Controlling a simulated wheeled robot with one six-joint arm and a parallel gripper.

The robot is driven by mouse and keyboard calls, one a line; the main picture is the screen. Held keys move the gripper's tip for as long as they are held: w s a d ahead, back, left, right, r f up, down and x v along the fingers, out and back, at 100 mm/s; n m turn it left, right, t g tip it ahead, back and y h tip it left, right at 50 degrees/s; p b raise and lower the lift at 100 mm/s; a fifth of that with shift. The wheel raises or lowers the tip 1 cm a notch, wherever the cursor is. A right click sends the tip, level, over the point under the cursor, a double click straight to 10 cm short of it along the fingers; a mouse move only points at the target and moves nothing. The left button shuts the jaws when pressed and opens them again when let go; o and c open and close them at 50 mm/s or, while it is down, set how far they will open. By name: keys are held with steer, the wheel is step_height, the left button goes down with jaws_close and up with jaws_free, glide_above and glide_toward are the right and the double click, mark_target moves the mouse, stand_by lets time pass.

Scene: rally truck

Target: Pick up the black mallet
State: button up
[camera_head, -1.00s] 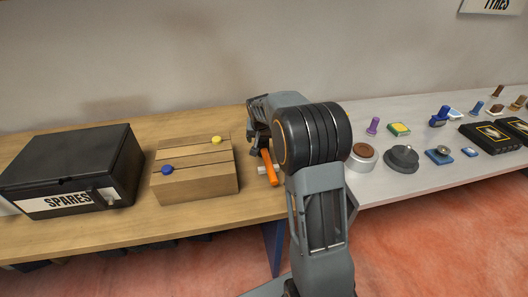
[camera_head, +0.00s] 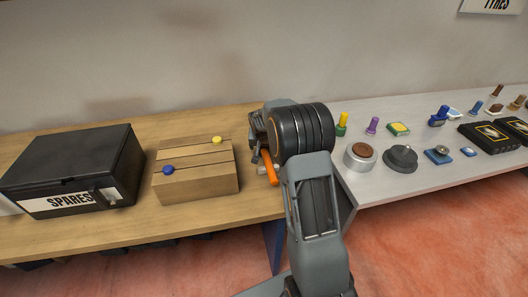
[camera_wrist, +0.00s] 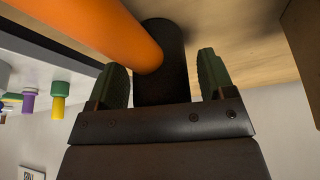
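The mallet lies on the wooden bench left of my arm; its orange handle (camera_head: 269,168) shows in the head view, and its head is mostly hidden there by my gripper. In the wrist view the orange handle (camera_wrist: 95,28) comes in from the upper left and meets the black mallet head (camera_wrist: 163,60). My gripper (camera_wrist: 163,75) has its two dark green fingers on either side of the black head, with narrow gaps, so it looks open. In the head view my gripper (camera_head: 257,137) is partly hidden behind my wrist.
A wooden block (camera_head: 200,182) with blue and yellow knobs stands left of the mallet. A black SPARES box (camera_head: 75,165) is further left. The grey bench (camera_head: 385,188) to the right holds a round silver button unit (camera_head: 361,162), a dark knob (camera_head: 401,160) and several small parts.

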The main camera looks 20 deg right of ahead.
steer(key=c, duration=1.2)
steer(key=shift+r, duration=0.1)
steer(key=shift+r, duration=0.4)
step_height(320, 180, up, 2)
steer(key=shift+r, duration=0.1)
steer(key=s+r, duration=0.1)
steer(key=r, duration=0.1)
steer(key=s+a+r+b, duration=0.1)
steer(key=s+r, duration=0.3)
steer(key=shift+a+r, duration=0.15)
steer(key=shift+r, duration=0.05)
steer(key=b, duration=0.2)
glide_toward(265, 154)
steer(key=s+r, duration=0.4)
steer(key=s, duration=0.1)
steer(key=shift+a, duration=0.3)
